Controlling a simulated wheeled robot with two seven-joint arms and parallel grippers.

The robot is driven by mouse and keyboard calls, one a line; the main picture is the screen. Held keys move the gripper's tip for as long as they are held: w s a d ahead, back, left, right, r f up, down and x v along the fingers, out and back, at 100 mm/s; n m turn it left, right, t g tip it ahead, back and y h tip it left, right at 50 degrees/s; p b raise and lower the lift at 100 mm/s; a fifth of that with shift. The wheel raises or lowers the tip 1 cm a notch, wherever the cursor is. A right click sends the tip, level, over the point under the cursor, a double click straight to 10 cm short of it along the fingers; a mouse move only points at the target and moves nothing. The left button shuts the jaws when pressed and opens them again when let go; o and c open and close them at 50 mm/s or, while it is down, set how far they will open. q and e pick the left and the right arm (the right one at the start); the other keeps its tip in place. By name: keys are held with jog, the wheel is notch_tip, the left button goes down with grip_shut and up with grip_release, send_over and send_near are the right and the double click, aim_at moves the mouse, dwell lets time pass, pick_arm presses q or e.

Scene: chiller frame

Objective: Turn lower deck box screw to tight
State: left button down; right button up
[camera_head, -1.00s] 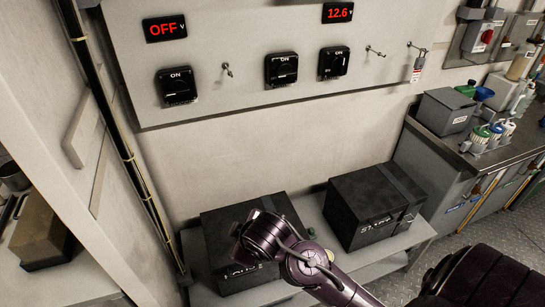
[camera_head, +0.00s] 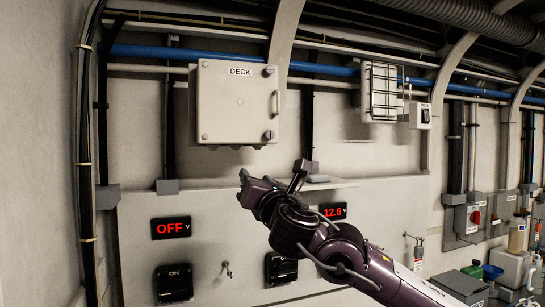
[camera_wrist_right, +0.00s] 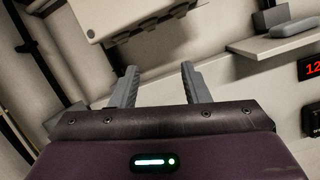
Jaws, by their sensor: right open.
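The pale deck box (camera_head: 222,112), labelled DECK, hangs on the wall in the head view. Its lower screw (camera_head: 268,136) is a dark round knob at the lower right corner of its door. The box's underside (camera_wrist_right: 135,14) shows at the top of the right wrist view; the lower screw cannot be made out there. My right gripper (camera_head: 273,171) is below the box and apart from it. Its two fingers (camera_wrist_right: 159,70) are spread and empty in the wrist view. My left gripper is in neither view.
A narrow shelf (camera_head: 335,184) juts out below the box, close to my right gripper. Below it is a panel with red displays (camera_head: 171,228) and black switches (camera_head: 174,283). A caged lamp (camera_head: 381,92) hangs right of the box. Wall left of the box is clear.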

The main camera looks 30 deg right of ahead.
jog(key=n+h, duration=0.1)
jog(key=h, duration=0.1)
send_near(270, 135)
jog(key=shift+t, duration=0.4)
jog(key=p+x, duration=0.1)
jog(key=x, duration=0.1)
jog(key=p+x, duration=0.2)
jog(key=x, duration=0.1)
jog(key=p+x, duration=0.1)
jog(key=x, duration=0.2)
jog(key=shift+w+d+f, duration=0.15)
jog(key=shift+d+f, duration=0.05)
jog(key=shift+f, duration=0.1)
